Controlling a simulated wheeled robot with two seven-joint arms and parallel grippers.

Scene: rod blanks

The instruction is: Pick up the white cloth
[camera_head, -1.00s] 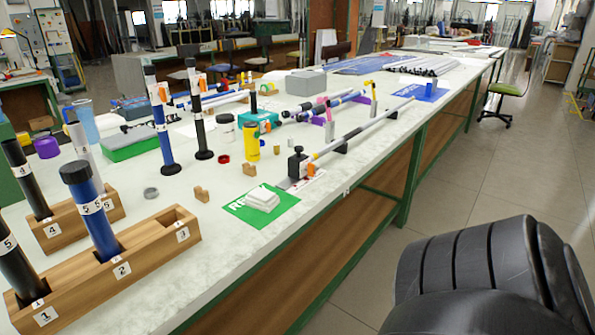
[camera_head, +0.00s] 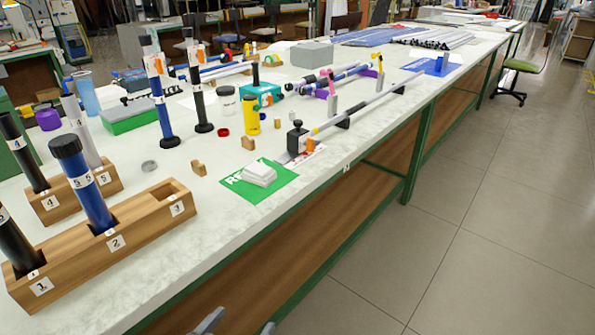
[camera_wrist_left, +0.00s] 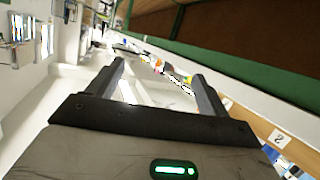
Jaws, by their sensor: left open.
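The white cloth (camera_head: 259,174) lies folded in a small stack on a green mat (camera_head: 240,190) near the front edge of the workbench in the head view. My left gripper (camera_head: 238,322) shows only its fingertips at the bottom of the head view, in front of the bench and well apart from the cloth. In the left wrist view my left gripper (camera_wrist_left: 162,82) has its two fingers spread with nothing held between them. I cannot make out the cloth in the wrist view. My right gripper is in neither view.
A wooden block with numbered slots (camera_head: 135,232) holds dark and blue rods at the left front. A long rod (camera_head: 360,112) lies on supports behind the mat. A yellow cylinder (camera_head: 252,115) and upright rods stand farther back.

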